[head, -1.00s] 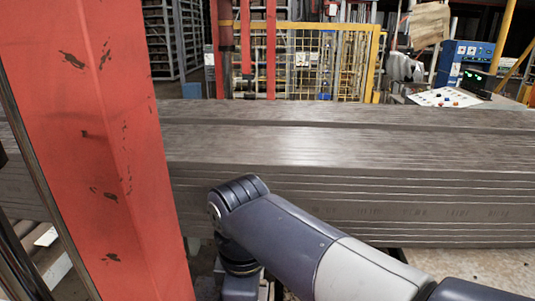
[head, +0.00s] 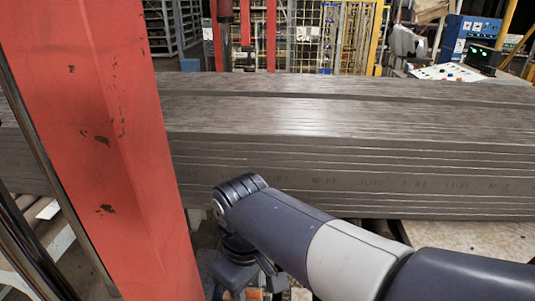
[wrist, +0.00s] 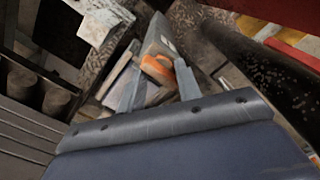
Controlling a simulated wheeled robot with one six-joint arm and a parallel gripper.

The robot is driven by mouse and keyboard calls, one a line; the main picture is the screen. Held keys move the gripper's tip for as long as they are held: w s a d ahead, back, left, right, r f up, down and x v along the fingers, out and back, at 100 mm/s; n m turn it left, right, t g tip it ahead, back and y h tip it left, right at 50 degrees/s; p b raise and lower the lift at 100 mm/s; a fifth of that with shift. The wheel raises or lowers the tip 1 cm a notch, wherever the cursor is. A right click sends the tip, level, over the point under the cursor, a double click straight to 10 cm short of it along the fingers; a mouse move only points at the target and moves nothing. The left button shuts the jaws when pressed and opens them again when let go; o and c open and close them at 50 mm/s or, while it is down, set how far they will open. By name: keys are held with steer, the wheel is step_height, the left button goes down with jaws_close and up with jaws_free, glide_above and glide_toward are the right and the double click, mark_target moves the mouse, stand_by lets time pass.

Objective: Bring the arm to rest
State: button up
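My gripper hangs below that wrist, low in the head view and partly cut off by the bottom edge. In the wrist view my gripper (wrist: 155,82) shows two grey fingers standing apart. An orange piece and grey clutter show between them, seemingly farther off on the floor. I see nothing clearly held.
A worn red post (head: 105,150) stands close on the left.

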steer(key=shift+m+b, duration=0.45)
steer(key=shift+m, duration=1.45)
steer(key=shift+r, duration=0.1)
